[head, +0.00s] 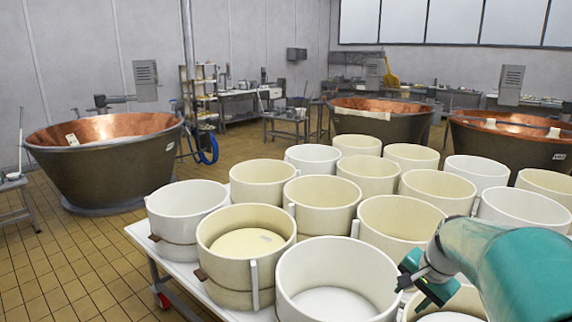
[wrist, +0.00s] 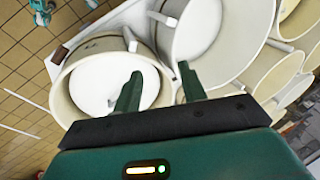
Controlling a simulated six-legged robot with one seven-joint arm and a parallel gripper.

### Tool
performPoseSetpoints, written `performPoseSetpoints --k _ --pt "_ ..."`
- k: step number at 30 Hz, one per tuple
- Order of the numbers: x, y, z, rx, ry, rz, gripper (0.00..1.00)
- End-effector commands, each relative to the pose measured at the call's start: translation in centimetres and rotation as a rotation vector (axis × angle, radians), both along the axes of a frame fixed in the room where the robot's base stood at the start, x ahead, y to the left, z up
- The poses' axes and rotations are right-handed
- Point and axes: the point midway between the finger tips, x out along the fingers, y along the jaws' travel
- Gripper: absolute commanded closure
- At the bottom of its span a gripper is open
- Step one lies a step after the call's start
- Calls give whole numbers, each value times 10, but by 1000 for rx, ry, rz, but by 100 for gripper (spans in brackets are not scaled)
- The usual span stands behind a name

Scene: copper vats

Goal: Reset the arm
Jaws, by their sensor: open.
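My gripper (head: 416,279) is at the lower right of the head view, at the end of my teal arm, above the near tubs on a white cart. In the wrist view my gripper (wrist: 160,74) shows two dark green fingers spread apart with nothing between them. Beyond the fingers are a cream tub (wrist: 72,88) with a pale bottom and a white tub (wrist: 222,62). In the head view a white tub (head: 338,275) stands just left of my gripper. Another tub below my gripper is partly hidden by it.
Several round tubs crowd the white cart (head: 150,243), which has a red-wheeled caster. Copper-lined vats stand at the left (head: 105,170), back middle (head: 383,122) and right (head: 505,142). Work tables line the back wall. Tiled floor (head: 75,262) is clear left of the cart.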

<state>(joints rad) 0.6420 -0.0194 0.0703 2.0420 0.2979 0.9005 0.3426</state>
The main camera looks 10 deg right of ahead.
Motion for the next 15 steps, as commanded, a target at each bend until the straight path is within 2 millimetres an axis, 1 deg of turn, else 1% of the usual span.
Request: performPoseSetpoints --k 1,3,6,8,9,12,15 --pt "-6 26 11 -41 -12 82 58" --pt "-16 56 22 -96 -23 189 58" --pt "-35 95 34 -171 -44 341 58" --pt "-48 116 40 -216 -58 431 58" --pt "-58 129 42 -245 -68 490 58" --pt "-82 159 47 -318 -99 637 58" --pt "-107 182 49 -387 -133 775 58"
